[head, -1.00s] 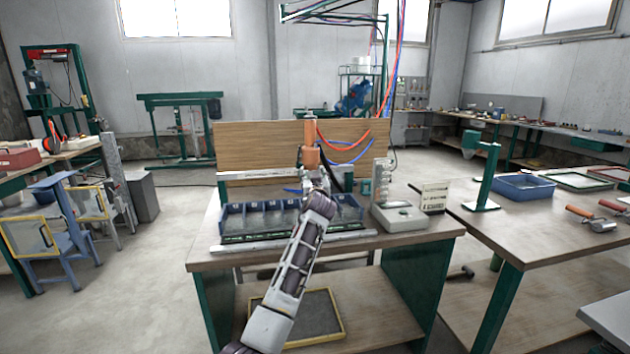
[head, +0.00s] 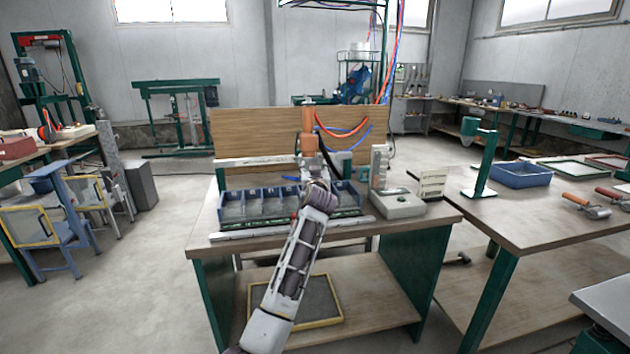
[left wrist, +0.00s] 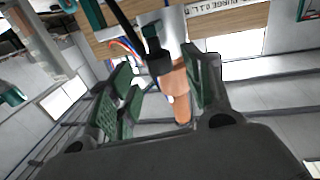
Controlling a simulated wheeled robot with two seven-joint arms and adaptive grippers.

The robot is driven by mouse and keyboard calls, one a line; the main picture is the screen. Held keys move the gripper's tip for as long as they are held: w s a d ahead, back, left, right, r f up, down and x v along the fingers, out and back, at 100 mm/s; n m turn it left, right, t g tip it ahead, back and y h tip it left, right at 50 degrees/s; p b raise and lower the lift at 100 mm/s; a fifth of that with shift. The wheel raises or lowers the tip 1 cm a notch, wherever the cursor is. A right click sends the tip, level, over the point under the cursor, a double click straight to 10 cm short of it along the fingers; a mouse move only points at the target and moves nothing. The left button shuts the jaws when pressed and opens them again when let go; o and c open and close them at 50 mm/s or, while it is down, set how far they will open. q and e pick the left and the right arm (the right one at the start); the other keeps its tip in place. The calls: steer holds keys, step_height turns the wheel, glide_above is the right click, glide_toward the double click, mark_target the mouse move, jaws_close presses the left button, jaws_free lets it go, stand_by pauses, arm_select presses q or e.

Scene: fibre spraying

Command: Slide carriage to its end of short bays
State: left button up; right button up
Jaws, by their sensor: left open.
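The carriage carries an upright orange cylinder (head: 309,144) above a blue tray of several bays (head: 266,207) on the bench. Its lower part is hidden behind my left wrist. A light rail (head: 258,162) runs behind the tray and another (head: 290,231) along its front. My left gripper (left wrist: 160,85) is open, with its green-padded fingers on either side of the orange cylinder (left wrist: 181,92) in the left wrist view. The cylinder is nearer the right-hand finger; I cannot tell whether they touch. My right gripper is in neither view.
A grey device (head: 397,204) and a small card stand (head: 432,185) are right of the tray. Red and blue hoses (head: 348,131) hang down behind the carriage. A wooden board (head: 240,132) closes off the back. The bench front (head: 225,246) is bare.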

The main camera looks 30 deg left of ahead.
arm_select(q)
steer(key=v, duration=0.7)
steer(key=shift+s, duration=0.3)
steer(key=shift+d, duration=0.15)
stand_by(0.4)
